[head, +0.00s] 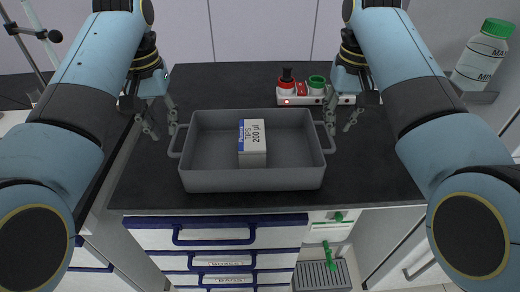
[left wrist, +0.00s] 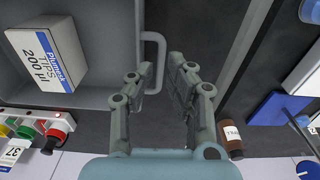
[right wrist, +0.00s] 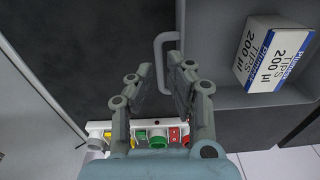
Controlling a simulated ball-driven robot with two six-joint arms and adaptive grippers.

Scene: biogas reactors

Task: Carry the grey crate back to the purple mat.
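The grey crate (head: 215,181) stands on the dark bench top with a loop handle at each end. A white and blue tips box (head: 252,143) stands inside it, near the middle. My left gripper (head: 160,118) is open at the crate's left handle; in the left wrist view the handle (left wrist: 162,60) shows between its spread fingers (left wrist: 160,68). My right gripper (head: 342,113) is open at the right handle; in the right wrist view that handle (right wrist: 157,62) shows between its fingers (right wrist: 161,68). Whether the fingers touch the handles cannot be told. No purple mat is visible.
A white control box (head: 290,99) with red and green knobs stands behind the crate's right side. A green-capped bottle (head: 482,55) is at far right. A brown bottle (left wrist: 230,140) and blue item (left wrist: 276,118) lie beyond my left gripper. Drawers (head: 225,237) are below the bench's front edge.

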